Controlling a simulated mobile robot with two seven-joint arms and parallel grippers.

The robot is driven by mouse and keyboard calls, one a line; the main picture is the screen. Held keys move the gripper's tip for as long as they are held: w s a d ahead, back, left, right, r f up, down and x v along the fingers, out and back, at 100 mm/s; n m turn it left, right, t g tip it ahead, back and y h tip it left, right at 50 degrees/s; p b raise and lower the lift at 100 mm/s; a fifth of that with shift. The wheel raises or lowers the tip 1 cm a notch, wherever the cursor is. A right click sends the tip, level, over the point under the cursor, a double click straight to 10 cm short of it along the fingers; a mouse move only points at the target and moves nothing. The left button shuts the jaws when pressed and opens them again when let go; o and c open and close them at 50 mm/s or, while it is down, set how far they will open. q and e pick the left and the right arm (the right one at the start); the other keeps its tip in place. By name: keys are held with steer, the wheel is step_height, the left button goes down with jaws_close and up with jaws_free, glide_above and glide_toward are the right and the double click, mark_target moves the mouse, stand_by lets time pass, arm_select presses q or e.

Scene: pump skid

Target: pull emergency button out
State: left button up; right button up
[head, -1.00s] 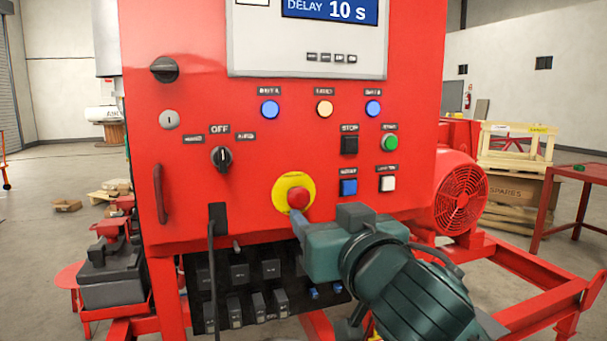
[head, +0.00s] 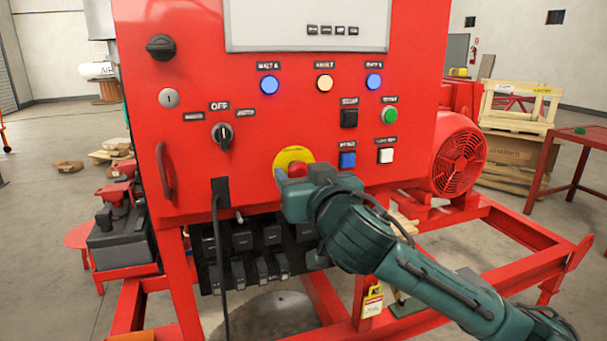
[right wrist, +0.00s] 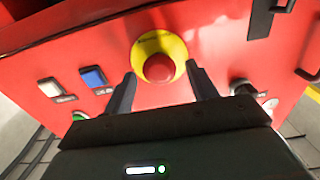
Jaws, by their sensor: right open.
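The emergency button is a red mushroom head on a round yellow plate on the red panel's front. In the head view the button (head: 298,170) and its yellow plate (head: 287,156) are partly hidden behind my right gripper (head: 283,180). In the right wrist view the red button (right wrist: 159,68) shows whole against the yellow plate (right wrist: 153,43). My right gripper (right wrist: 160,82) is open, with one finger on each side of the button and gaps between fingers and button. I cannot tell how far the fingertips are from the panel. My left gripper is not in view.
The red panel (head: 200,90) also carries a black selector switch (head: 222,136), a blue button (head: 348,160), a white button (head: 385,155) and a green button (head: 389,115). A black cable (head: 215,250) hangs below. A red motor (head: 459,160) stands right of the panel.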

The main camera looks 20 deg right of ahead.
jaws_close()
steer(key=shift+s, duration=0.65)
steer(key=shift+w, duration=0.1)
jaws_free()
stand_by(0.4)
